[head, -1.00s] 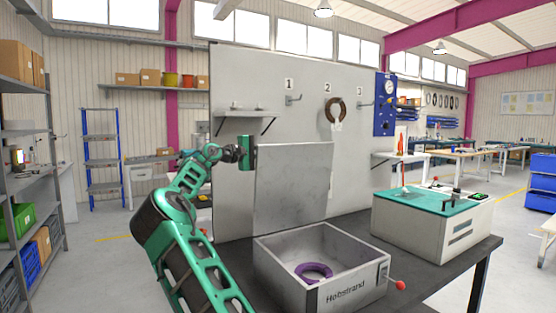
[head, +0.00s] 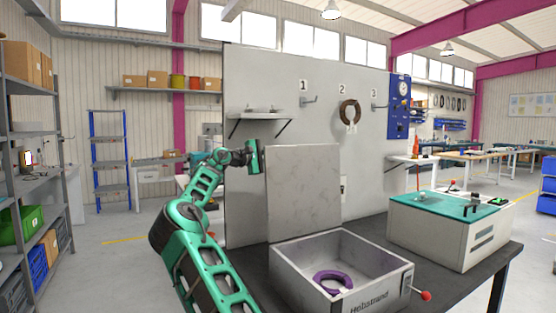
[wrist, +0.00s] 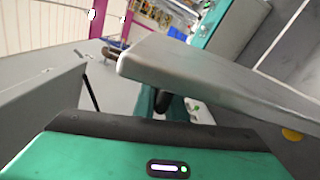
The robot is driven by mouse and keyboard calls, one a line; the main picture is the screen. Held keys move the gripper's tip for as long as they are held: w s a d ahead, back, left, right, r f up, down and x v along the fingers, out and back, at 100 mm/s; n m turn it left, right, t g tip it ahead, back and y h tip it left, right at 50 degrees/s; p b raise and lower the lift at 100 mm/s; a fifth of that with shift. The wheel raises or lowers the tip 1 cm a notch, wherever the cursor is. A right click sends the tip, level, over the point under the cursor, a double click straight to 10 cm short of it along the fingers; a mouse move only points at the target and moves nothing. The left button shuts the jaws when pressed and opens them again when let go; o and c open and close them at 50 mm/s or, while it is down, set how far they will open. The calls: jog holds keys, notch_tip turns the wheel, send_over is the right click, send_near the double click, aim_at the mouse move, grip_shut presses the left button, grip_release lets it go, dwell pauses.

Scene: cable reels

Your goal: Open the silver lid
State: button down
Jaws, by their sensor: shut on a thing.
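The silver lid (head: 304,190) stands upright at the back of the open grey box (head: 300,271) marked "Holmstrand". It also shows in the wrist view as a grey slab (wrist: 210,75) close ahead of the gripper body. My gripper (head: 257,157) is at the lid's upper left edge in the head view, shut on the lid. The fingertips and the exact place of the hold are hidden. A purple ring (head: 333,281) lies inside the box.
The box stands on a dark table (head: 375,233) before a grey panel (head: 275,90) with numbered hooks and a small shelf (head: 262,114). A brown ring (head: 350,113) hangs at hook 2. A teal-topped machine (head: 450,230) stands to the right. A red-knobbed lever (head: 426,296) sticks out from the box's right side.

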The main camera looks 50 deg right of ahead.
jog(key=c, duration=1.8)
grip_release()
jog(key=shift+f, duration=0.2)
jog(key=shift+r, duration=0.1)
jog(key=shift+a, duration=0.1)
jog(key=v, duration=1)
jog(key=shift+w+a, duration=0.2)
jog(key=shift+a, duration=0.1)
